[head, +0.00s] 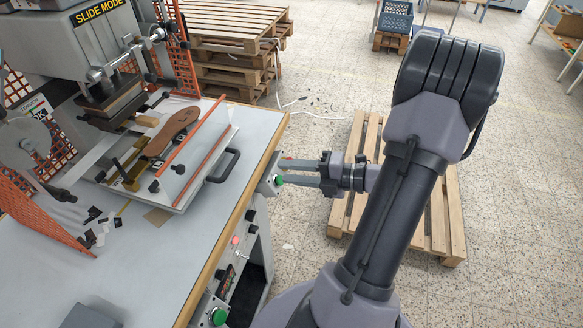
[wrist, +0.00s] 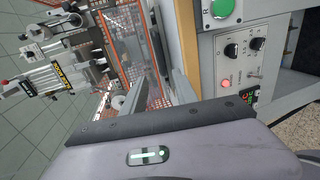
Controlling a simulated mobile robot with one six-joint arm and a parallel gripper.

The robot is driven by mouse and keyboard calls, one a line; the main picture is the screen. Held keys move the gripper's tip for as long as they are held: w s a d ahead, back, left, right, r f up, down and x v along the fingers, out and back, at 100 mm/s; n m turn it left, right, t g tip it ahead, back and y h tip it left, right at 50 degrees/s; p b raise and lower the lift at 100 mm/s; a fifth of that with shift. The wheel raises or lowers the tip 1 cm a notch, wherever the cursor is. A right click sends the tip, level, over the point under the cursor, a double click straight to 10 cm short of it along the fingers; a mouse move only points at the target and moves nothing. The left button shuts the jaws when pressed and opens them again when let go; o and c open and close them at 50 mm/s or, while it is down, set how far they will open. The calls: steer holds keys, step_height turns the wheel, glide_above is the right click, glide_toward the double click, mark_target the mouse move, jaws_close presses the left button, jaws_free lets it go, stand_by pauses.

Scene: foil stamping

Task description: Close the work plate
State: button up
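The work plate (head: 190,185) is a light metal plate on the machine's table, slid out in front of the press head (head: 112,97). A brown sole-shaped piece (head: 172,132) lies in its fixture. A dark handle (head: 225,166) sticks out from the plate's right side. My gripper (head: 284,171) is to the right of the handle, beyond the table edge and apart from it. Its two fingers point left with a gap between them, and nothing shows between them. In the wrist view a grey finger (wrist: 182,88) shows in part.
The white table (head: 110,270) has a wooden edge. Below it, the front panel carries a green button (head: 218,316) and a red one (wrist: 226,83). Orange guards (head: 40,210) flank the press. Pallets (head: 215,45) stand behind; another (head: 445,220) lies under my arm.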

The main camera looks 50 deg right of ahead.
steer(key=shift+w, duration=0.1)
steer(key=c, duration=0.3)
steer(key=w+n, duration=0.1)
steer(key=n, duration=0.1)
steer(key=w+d+n, duration=0.1)
steer(key=n, duration=0.1)
steer(key=n+b, duration=0.1)
steer(key=n, duration=0.1)
steer(key=shift+w+d+t, duration=0.4)
jaws_close()
steer(key=n+t+y+b, duration=0.1)
steer(key=n, duration=1.1)
glide_toward(217, 129)
steer(key=b+x, duration=0.1)
steer(key=x, duration=0.2)
steer(key=b+x, duration=0.2)
steer(key=x, duration=0.1)
steer(key=shift+w+d+f, duration=0.1)
steer(key=shift+f, duration=0.15)
steer(key=shift+w, duration=0.35)
steer(key=shift+r, duration=0.1)
